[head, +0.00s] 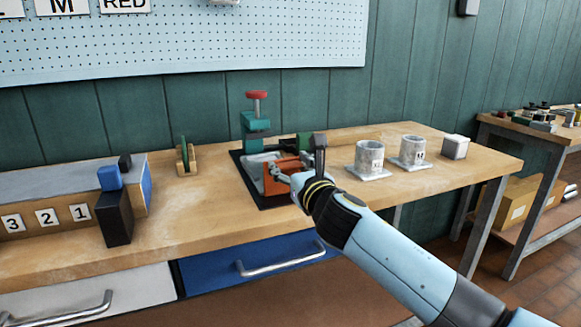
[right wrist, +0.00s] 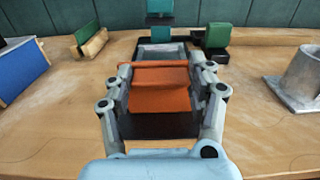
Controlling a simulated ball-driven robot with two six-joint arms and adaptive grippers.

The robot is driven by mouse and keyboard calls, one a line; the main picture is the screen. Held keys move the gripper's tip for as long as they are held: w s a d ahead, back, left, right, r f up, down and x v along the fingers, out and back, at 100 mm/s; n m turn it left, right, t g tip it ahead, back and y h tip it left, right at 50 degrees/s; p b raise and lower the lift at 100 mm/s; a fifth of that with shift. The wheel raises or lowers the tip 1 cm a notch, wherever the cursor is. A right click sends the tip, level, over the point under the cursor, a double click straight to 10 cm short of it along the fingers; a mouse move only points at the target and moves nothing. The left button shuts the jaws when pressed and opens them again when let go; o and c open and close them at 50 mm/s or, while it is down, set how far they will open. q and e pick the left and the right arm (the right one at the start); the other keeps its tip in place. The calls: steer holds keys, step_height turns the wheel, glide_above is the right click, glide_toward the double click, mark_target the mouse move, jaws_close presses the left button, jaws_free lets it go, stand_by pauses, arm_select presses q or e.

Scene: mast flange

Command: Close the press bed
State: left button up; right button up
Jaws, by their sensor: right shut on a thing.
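The press stands on the wooden bench, with a teal frame and a red knob (head: 256,95) on top. Its grey bed (head: 262,162) lies on a dark base plate, and the bed also shows in the right wrist view (right wrist: 162,53). An orange block (right wrist: 160,88) is at the bed's near end. My right gripper (head: 275,173) is at this block; in the right wrist view its fingers (right wrist: 165,75) are on either side of the orange block, shut on it. My left gripper is in neither view.
Two grey cylinders on square plates, one of them here (head: 369,160), and a pale box (head: 455,146) stand to the right. A small wooden holder (head: 186,158) and a numbered rack (head: 45,217) stand to the left.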

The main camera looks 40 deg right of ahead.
mark_target(286, 162)
steer(key=x, duration=0.4)
jaws_close()
steer(key=shift+r, duration=0.1)
steer(key=o, duration=1.2)
jaws_free()
steer(key=o, duration=0.4)
steer(key=shift+w, duration=0.2)
steer(key=v, duration=1.2)
steer(key=shift+s, duration=0.1)
